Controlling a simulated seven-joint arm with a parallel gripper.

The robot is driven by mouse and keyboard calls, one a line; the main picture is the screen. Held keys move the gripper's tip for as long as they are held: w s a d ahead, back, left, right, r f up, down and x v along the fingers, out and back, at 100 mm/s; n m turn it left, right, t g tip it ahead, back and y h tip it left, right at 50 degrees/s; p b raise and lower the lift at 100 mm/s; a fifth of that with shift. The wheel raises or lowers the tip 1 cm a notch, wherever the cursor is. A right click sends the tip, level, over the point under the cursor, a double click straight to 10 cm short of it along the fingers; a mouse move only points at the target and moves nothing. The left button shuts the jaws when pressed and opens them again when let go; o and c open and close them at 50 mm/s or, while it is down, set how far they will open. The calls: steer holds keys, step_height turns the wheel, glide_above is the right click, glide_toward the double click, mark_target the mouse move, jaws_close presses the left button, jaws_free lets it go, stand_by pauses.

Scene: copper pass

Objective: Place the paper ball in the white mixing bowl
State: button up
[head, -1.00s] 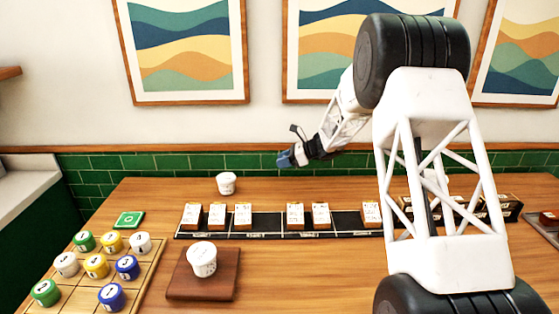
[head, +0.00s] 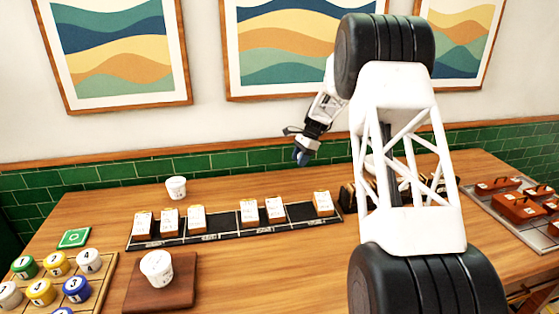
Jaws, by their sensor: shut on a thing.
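My gripper (head: 303,156) is in the head view, above the far part of the wooden table, pointing down and left. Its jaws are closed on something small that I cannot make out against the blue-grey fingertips. I see no paper ball lying on the visible table. I cannot clearly identify a white mixing bowl. Something pale shows behind my arm's white lattice, too covered to tell what it is. Two small white tubs are in view, one (head: 176,188) at the back left and one (head: 157,268) on a brown board (head: 180,291).
A black rack (head: 226,224) with several white-topped blocks lies across the table below my gripper. Numbered caps (head: 57,263) on a wooden board and a green square (head: 74,238) are at left. A metal tray (head: 486,213) of red-brown blocks is at right.

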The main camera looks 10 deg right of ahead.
steer(key=s+d+r+n+t+h, duration=0.1)
steer(key=d+n+h, duration=0.1)
steer(key=d, duration=0.9)
steer(key=s+d+r+n+t+h, duration=0.1)
steer(key=d+r+n+t+h, duration=0.1)
steer(key=d, duration=0.9)
steer(key=s+d+r+n+t+h, duration=0.1)
steer(key=d+h, duration=0.3)
steer(key=d, duration=0.7)
steer(key=shift+s+r+n, duration=0.25)
steer(key=shift+r+n, duration=0.4)
steer(key=shift+n, duration=0.05)
steer(key=shift+d+f, duration=0.1)
steer(key=shift+f, duration=0.15)
steer(key=shift+f, duration=4.65)
steer(key=o, duration=1)
